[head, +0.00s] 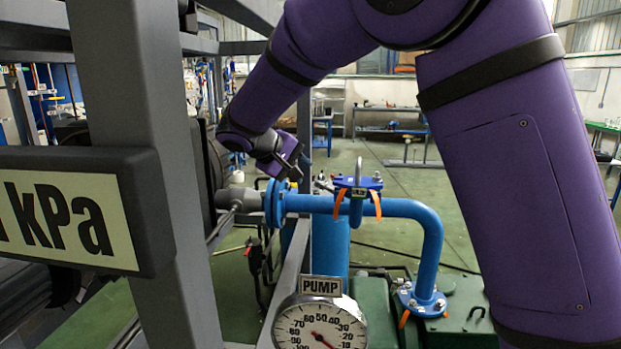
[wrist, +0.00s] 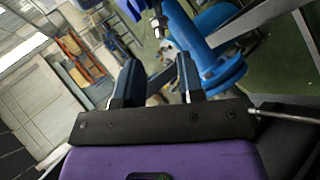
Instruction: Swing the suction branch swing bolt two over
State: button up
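The blue suction branch pipe (head: 325,204) runs from a flange (head: 276,203) at the left to an elbow at the right. My gripper (head: 297,166) is just above and right of that flange. In the wrist view my gripper (wrist: 157,60) shows two dark blue fingers apart, with nothing between them. A silver bolt with a nut (wrist: 158,24) lies beyond the fingertips, roughly in line with the gap and not touching them. I cannot tell which swing bolt it is. A blue flange (wrist: 222,70) is to its right.
A blue valve flange with a metal loop and orange tabs (head: 358,184) stands right of my gripper. A PUMP gauge (head: 320,322) is below, and a grey frame post (head: 140,150) with a kPa display (head: 70,215) is at left. Open green floor lies behind.

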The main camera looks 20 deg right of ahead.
jog(key=shift+v, duration=0.95)
jog(key=n+g+y, duration=0.1)
jog(key=n+y, duration=0.6)
send_near(318, 182)
jog(key=x, duration=1)
jog(key=shift+w, duration=0.2)
jog(key=shift+c, duration=0.4)
grip_shut()
jog(key=shift+d, duration=0.1)
